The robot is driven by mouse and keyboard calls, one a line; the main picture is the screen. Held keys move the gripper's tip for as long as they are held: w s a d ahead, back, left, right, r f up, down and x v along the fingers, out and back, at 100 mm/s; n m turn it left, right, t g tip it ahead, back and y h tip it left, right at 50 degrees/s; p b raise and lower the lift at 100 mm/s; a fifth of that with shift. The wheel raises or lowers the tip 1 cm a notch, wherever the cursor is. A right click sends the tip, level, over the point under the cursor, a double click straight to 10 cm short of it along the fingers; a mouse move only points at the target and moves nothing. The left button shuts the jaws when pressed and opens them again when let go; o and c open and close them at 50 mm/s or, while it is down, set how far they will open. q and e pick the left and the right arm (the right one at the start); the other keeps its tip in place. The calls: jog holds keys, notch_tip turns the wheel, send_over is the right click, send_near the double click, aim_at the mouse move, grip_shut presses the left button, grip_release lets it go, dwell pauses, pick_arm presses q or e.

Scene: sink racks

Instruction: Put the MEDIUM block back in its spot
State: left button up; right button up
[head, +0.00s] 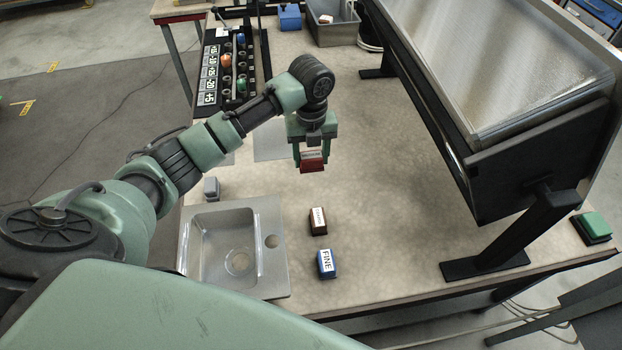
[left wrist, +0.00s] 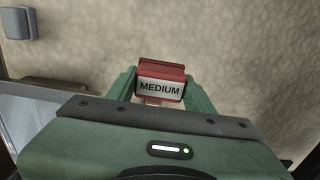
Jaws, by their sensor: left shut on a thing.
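The MEDIUM block (head: 312,165) is dark red with a white label. My left gripper (head: 312,155) is shut on it and holds it over the counter, behind the sink in the head view. In the left wrist view the MEDIUM block (left wrist: 161,80) sits between the two green fingers with its label readable. Its height above the counter is hard to tell. A brown block (head: 318,221) with a white label, too small to read surely, stands to the right of the sink. A blue FINE block (head: 326,263) stands in front of it. My right gripper is not in view.
The steel sink (head: 276,285) is at the front left of the counter, with a small grey block (head: 211,187) at its back left. A black rack (head: 212,60) stands at the far left. A large dark-framed panel (head: 480,160) fills the right. Mid counter is clear.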

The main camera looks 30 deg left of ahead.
pick_arm(q)
notch_tip(320, 180, down, 9)
jog(key=shift+f+p, duration=0.1)
jog(key=shift+p, duration=0.2)
jog(key=shift+f, duration=0.5)
jog(key=o, duration=1.2)
jog(key=shift+f, duration=0.1)
notch_tip(320, 180, up, 12)
jog(key=shift+r+b, duration=0.15)
jog(key=shift+b, duration=0.35)
